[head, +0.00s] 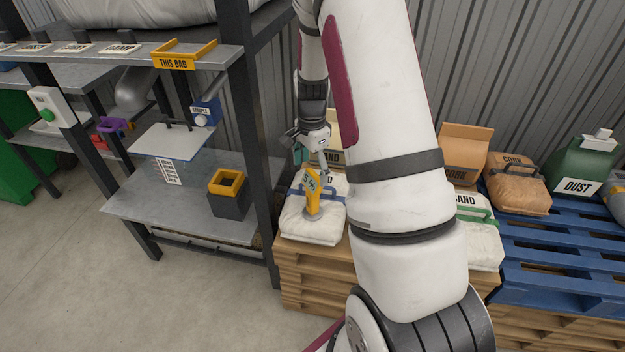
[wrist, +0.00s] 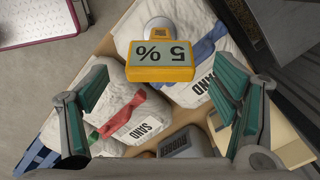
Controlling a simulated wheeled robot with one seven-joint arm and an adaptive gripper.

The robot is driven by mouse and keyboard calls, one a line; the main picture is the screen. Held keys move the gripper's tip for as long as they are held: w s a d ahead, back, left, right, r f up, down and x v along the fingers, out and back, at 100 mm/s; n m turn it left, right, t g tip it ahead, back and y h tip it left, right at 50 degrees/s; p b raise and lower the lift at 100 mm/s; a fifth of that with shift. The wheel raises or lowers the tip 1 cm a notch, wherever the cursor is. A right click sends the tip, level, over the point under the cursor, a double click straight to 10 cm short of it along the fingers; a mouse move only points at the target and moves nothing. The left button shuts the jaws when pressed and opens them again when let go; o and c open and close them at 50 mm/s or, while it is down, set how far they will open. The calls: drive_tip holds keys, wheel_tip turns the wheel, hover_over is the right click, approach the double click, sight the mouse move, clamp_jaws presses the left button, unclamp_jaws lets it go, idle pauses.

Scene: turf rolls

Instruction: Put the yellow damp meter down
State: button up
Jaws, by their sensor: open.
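The yellow damp meter (head: 312,188) stands roughly upright on the white sand bag with the blue strap (head: 318,228), its grey lower end against the bag's top. In the wrist view the meter (wrist: 160,73) shows its display, reading 5 % upside down, and lies beyond the fingertips. My gripper (head: 311,156) is just above and behind the meter in the head view. In the wrist view my gripper (wrist: 160,88) has its teal-padded fingers spread wide, with nothing between them. I cannot tell whether a finger touches the meter.
A sand bag with a red strap (wrist: 122,108) lies beside the blue-strapped one. A yellow-rimmed dark box (head: 228,193) stands on the grey shelf (head: 180,215) to the left. More bags and a green dust container (head: 585,168) stand right. My arm hides the middle.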

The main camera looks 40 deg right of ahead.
wheel_tip(320, 180, up, 6)
drive_tip(key=shift+a+f, duration=0.1)
drive_tip(key=shift+f, duration=0.05)
drive_tip(key=s+a+r+n+t, duration=0.1)
drive_tip(key=s+a+r+n, duration=0.4)
drive_tip(key=a+r, duration=0.25)
drive_tip(key=s+a+r+n, duration=0.45)
drive_tip(key=a+r, duration=0.25)
drive_tip(key=r, duration=0.2)
drive_tip(key=s+a+r+n, duration=0.1)
drive_tip(key=s+a+n, duration=0.1)
drive_tip(key=s, duration=0.4)
drive_tip(key=s+a+n, duration=0.3)
drive_tip(key=s+n, duration=0.1)
drive_tip(key=s, duration=0.2)
drive_tip(key=s+a+r+n+t, duration=0.1)
drive_tip(key=s+a+n, duration=0.1)
drive_tip(key=s+n, duration=0.2)
drive_tip(key=s, duration=0.3)
drive_tip(key=shift+a+r, duration=0.35)
drive_tip(key=shift+a, duration=0.05)
drive_tip(key=shift+w+p, duration=0.1)
drive_tip(key=shift+p, duration=0.2)
wheel_tip(320, 180, up, 11)
drive_tip(key=t+p, duration=0.2)
drive_tip(key=p, duration=0.7)
drive_tip(key=shift+d, duration=0.15)
